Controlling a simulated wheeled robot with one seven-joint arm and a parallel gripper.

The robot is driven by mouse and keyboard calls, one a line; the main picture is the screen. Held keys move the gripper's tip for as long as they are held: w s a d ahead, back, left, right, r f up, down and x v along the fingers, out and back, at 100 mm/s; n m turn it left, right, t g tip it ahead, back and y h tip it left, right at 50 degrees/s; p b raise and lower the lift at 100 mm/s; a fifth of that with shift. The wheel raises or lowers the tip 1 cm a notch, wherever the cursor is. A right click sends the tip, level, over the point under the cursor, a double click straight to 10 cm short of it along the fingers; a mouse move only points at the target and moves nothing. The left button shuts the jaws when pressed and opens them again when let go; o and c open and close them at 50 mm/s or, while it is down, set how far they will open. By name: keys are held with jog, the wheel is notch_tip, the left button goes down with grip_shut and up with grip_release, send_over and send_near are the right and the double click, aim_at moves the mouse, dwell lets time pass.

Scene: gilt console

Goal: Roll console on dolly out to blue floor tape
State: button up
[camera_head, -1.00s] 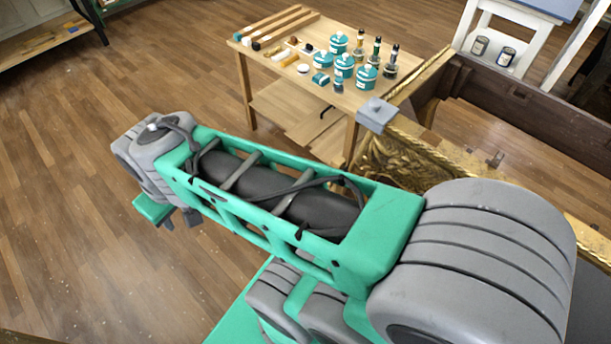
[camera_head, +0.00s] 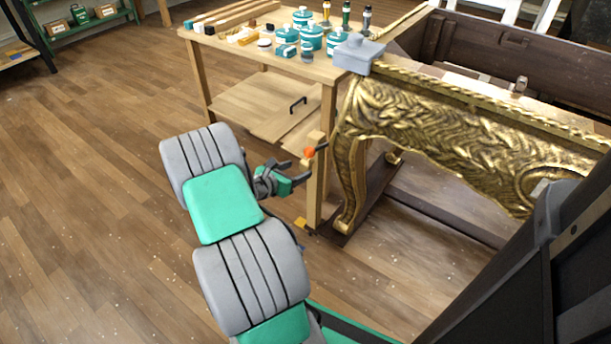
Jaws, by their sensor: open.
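The gilt console (camera_head: 440,120) stands at the right in the head view, its carved gold front and a curved leg showing. A grey pad (camera_head: 358,55) caps its near corner. The leg rests on a dark wooden dolly (camera_head: 365,212) low on the floor; its wheels cannot be made out. No blue floor tape is in view.
A wooden worktable (camera_head: 262,95) with teal jars, bottles and wood strips stands close behind the console's left corner. A green shelf (camera_head: 85,22) is at the back left. A large dark frame (camera_head: 510,290) blocks the lower right. The floor at left is clear.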

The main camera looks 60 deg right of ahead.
aim_at(304, 167)
jog(key=b+x, duration=0.2)
jog(key=x, duration=0.3)
jog(key=shift+f, duration=0.2)
jog(key=shift+d, duration=0.5)
jog(key=shift+c, duration=0.4)
grip_shut()
